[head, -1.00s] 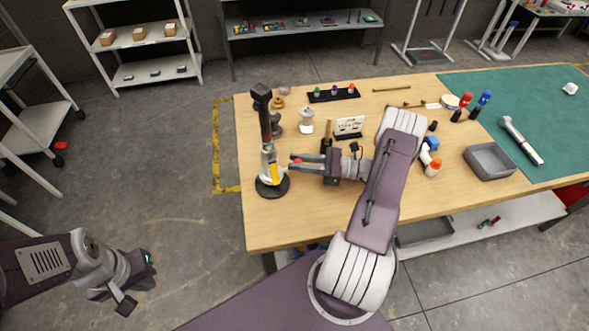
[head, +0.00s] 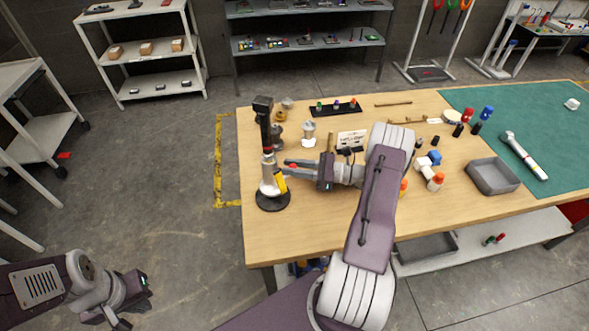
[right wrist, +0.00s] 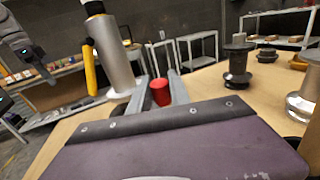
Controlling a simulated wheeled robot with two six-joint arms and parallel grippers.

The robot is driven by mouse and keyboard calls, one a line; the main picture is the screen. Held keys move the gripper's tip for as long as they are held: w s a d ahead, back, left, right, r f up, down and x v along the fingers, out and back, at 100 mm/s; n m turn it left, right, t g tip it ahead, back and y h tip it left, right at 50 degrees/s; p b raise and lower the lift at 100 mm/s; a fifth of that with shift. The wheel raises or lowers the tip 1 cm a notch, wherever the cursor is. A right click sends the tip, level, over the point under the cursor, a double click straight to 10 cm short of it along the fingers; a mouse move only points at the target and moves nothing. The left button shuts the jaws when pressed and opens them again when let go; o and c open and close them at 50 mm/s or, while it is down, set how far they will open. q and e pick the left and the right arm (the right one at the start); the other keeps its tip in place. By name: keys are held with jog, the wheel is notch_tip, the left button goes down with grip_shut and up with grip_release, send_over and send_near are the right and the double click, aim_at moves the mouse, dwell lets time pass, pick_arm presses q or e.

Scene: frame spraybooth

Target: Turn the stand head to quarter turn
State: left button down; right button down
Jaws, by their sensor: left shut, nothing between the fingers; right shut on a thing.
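The stand has a round black base (head: 273,201), a silver lower body with a yellow lever (head: 281,184), and a dark column topped by a black head (head: 263,104). It stands upright near the table's left edge. My right gripper (head: 288,168) reaches in from the right, its fingers beside the column. It is shut on a small red knob (right wrist: 160,92), seen between the fingers in the right wrist view. I cannot tell how the knob joins the stand. The stand's silver body (right wrist: 113,55) also shows there. My left gripper (head: 136,303) is shut and empty over the floor.
The wooden table (head: 330,225) holds a white jar-like item (head: 308,136), a black rack (head: 336,106), a small white card (head: 351,138) and a grey tray (head: 492,176). A green mat (head: 550,125) covers the right side. Shelves stand behind. Bare tabletop lies in front of the stand.

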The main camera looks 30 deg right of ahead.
jog(key=shift+w+f, duration=0.15)
jog(key=shift+f, duration=0.05)
dwell(0.4)
jog(key=c, duration=1.2)
grip_release()
jog(key=shift+f, duration=0.1)
jog(key=shift+a, duration=0.1)
notch_tip(320, 180, up, 4)
jog(key=shift+w+f, duration=0.1)
jog(key=shift+w, duration=0.05)
jog(key=shift+s+d+r, duration=0.45)
jog(key=shift+s+r, duration=0.15)
jog(key=shift+r, duration=0.15)
jog(key=s+d+r, duration=0.4)
jog(key=s+r, duration=0.2)
jog(key=s, duration=0.3)
jog(key=shift+s+d+r, duration=0.15)
jog(key=shift+s, duration=0.15)
